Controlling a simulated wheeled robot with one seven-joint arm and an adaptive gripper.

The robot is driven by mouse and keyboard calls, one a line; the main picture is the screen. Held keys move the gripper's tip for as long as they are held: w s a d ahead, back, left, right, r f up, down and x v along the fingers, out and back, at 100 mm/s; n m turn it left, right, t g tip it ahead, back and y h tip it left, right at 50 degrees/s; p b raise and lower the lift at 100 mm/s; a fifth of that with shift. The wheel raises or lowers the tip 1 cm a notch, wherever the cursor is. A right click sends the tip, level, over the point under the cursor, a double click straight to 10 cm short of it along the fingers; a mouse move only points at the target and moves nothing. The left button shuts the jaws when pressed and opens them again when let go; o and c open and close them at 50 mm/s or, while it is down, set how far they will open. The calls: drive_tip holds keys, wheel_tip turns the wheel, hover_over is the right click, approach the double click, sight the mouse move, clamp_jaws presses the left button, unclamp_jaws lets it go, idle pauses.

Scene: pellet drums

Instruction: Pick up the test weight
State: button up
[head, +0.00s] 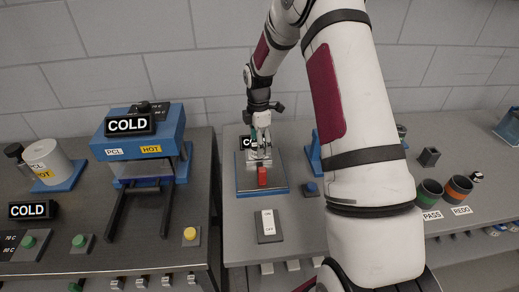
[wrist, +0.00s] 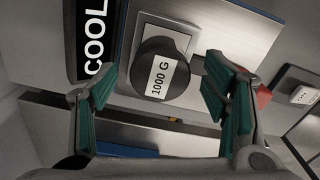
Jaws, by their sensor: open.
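The test weight (wrist: 181,78) is a dark round cylinder with a white "1000 G" label in the wrist view. It stands on a pale square plate (wrist: 134,50) beside a black "COOL" sign (wrist: 95,45). My gripper (wrist: 160,75) is open. Its green-padded fingers show to the left and right of the weight, with a gap on each side; I cannot tell how deep they reach. In the head view my gripper (head: 261,150) points down over the metal plate device (head: 248,186). The weight is not clearly visible there, hidden by my gripper.
A red block (head: 262,177) sits at the device's front, with a white switch (head: 268,222) nearer. A blue press (head: 170,130) stands left. PASS (head: 429,193) and REDO (head: 459,189) cups stand right. A grey wall closes the back.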

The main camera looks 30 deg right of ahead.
drive_tip(key=shift+f, duration=1.1)
clamp_jaws()
drive_tip(key=shift+r, duration=0.1)
drive_tip(key=shift+w, duration=0.1)
